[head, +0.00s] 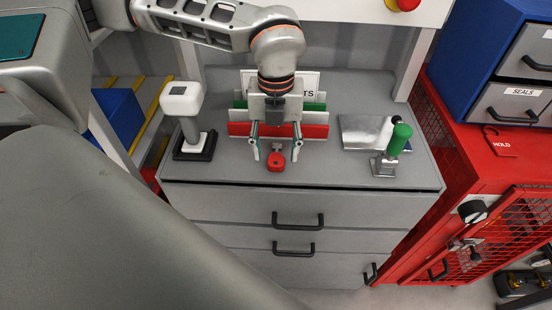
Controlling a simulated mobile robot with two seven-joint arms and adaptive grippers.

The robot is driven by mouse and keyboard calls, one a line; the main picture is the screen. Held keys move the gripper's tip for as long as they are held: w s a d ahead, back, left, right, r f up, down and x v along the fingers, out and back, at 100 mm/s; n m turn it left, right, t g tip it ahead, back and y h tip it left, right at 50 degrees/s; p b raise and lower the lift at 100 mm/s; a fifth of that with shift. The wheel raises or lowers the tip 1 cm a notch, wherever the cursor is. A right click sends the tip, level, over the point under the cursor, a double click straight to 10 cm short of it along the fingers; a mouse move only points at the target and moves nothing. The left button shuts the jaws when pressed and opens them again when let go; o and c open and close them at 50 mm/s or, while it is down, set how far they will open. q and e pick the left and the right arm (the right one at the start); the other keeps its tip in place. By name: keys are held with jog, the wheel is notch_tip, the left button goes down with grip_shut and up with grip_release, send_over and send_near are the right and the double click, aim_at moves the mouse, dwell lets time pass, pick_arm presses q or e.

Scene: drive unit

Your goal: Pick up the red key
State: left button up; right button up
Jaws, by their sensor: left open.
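The red key (276,162) lies on the grey cabinet top, near its front edge in the middle. It has a red head and a small grey part behind it. My left gripper (275,152) points down over the cabinet top with its two fingers spread apart. The fingertips are to the left and right of the key, and the jaws are empty. I cannot tell how far above the surface the fingertips are. My right gripper is not in view.
A rack of red, green and white boards (236,129) stands behind the gripper. A white-headed device (181,100) stands at left, and a green-handled tool (398,139) at right near a metal plate (358,132). A red cabinet (480,170) adjoins at right.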

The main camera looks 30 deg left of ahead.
aim_at(276, 161)
pick_arm(q)
jog(key=shift+w+a+f, duration=0.1)
jog(key=shift+f, duration=1.45)
jog(key=shift+c, duration=0.5)
jog(key=c, duration=1.1)
notch_tip(276, 161, up, 20)
jog(key=shift+r+p, duration=0.1)
jog(key=shift+p, duration=0.2)
